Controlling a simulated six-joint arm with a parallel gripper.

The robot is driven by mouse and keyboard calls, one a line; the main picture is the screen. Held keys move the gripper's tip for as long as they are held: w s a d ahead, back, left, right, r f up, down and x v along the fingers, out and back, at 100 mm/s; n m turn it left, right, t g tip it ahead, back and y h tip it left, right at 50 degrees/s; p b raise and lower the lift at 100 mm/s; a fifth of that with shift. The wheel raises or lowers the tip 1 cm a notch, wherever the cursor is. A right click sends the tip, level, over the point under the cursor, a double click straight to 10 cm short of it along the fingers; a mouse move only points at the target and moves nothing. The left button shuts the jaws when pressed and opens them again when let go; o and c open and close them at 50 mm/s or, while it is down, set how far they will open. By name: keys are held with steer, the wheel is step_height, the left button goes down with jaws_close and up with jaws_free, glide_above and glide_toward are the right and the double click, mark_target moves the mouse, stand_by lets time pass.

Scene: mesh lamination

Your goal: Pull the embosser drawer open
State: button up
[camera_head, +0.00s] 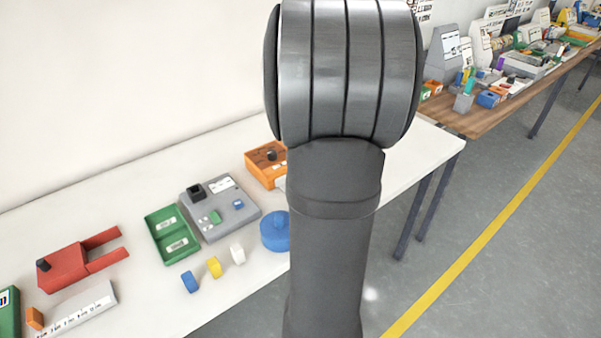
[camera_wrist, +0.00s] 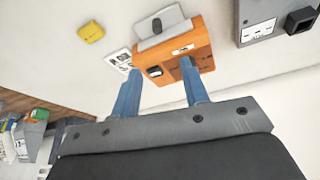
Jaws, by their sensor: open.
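An orange box-shaped unit (camera_wrist: 178,58), which I take to be the embosser, stands on the white table. A grey plate with a dark part lies on its top, and a small dark piece (camera_wrist: 155,71) shows on its near face. In the head view the orange unit (camera_head: 256,166) is partly hidden behind my arm. My gripper (camera_wrist: 160,67) is open, with two blue fingers pointing at the unit. The right finger overlaps the near face in the picture; the left one is beside its left edge. Contact cannot be told. No drawer is clearly seen open.
A grey device (camera_head: 228,212), a green tray (camera_head: 172,236), a blue round piece (camera_head: 274,232) and a red forked fixture (camera_head: 68,270) stand to the left. A printed card (camera_wrist: 119,60) lies beside the unit. A crowded wooden table (camera_head: 470,120) stands beyond the floor gap.

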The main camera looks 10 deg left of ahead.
steer(key=x, duration=1.7)
steer(key=shift+w+d+f, duration=0.2)
steer(key=shift+d+f, duration=0.1)
jaws_close()
steer(key=shift+s+d, duration=0.1)
